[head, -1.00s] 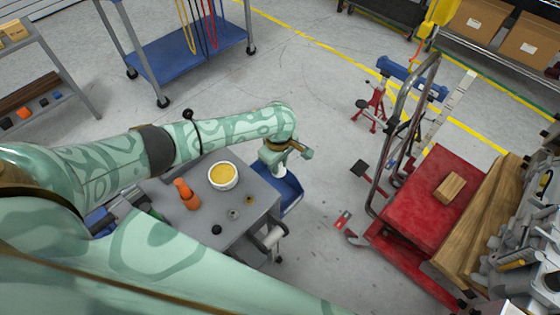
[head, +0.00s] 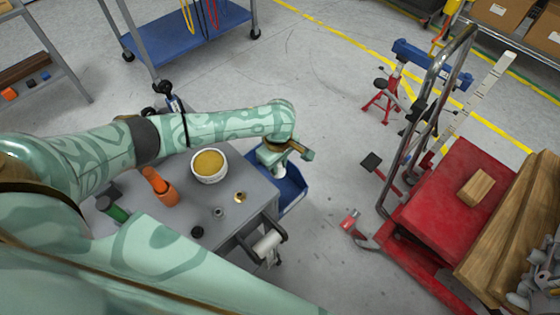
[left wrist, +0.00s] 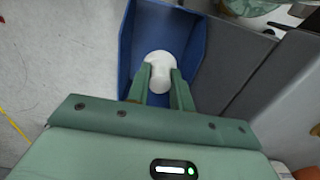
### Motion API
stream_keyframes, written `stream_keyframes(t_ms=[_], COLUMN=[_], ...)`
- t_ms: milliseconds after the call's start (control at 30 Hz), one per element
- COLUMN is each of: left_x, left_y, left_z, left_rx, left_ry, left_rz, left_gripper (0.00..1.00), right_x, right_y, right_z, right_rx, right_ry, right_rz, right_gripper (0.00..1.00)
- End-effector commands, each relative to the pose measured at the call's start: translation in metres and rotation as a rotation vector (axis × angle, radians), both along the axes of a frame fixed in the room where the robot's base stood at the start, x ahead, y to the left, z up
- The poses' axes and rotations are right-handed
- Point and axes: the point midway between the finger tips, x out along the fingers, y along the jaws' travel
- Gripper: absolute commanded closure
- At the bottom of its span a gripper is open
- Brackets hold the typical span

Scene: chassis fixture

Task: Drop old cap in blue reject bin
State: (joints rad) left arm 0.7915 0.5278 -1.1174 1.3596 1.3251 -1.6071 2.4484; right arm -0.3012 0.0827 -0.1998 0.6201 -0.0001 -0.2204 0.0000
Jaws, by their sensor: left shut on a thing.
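My left gripper (head: 276,170) is over the blue reject bin (head: 293,193) at the side of the grey cart. In the left wrist view my left gripper (left wrist: 160,82) is shut on a round white piece, which I take to be the old cap (left wrist: 161,60). The cap is held between the two fingertips, with the open blue bin (left wrist: 138,35) around and below it. The height of the cap above the bin floor is hard to tell. My right gripper is not in view.
The grey cart top (head: 222,230) bears a bowl of yellow stuff (head: 209,165), an orange bottle (head: 160,187), a black cap (head: 197,232) and small metal fittings (head: 239,197). A paper roll (head: 267,244) hangs at its side.

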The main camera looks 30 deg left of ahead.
Motion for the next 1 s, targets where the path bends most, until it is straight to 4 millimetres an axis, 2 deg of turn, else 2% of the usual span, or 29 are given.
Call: stream_keyframes(t_ms=[33, 133, 467, 500, 567, 867, 1000], left_x=[0.0, 0.0, 0.0, 0.0, 0.0, 0.0, 0.0], left_y=[0.0, 0.0, 0.0, 0.0, 0.0, 0.0, 0.0], left_z=[-0.007, -0.009, -0.008, -0.008, -0.008, -0.006, 0.012], left_rx=[0.0, -0.001, 0.0, 0.0, 0.0, 0.0, -0.001], left_ry=[0.002, 0.001, -0.001, -0.001, -0.001, -0.001, -0.004], left_rz=[0.0, 0.001, 0.001, 0.001, 0.001, 0.001, 0.001], left_gripper=[1.0, 1.0, 1.0, 0.7, 0.53, 0.53, 0.53], right_x=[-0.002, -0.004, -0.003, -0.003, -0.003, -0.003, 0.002], right_y=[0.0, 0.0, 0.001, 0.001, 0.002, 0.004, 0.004], right_z=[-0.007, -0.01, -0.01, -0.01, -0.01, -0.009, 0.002], right_rx=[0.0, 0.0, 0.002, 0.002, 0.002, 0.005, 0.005], right_ry=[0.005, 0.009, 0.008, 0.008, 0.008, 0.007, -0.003], right_rz=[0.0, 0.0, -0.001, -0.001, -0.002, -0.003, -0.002], right_gripper=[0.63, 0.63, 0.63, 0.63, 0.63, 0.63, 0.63])
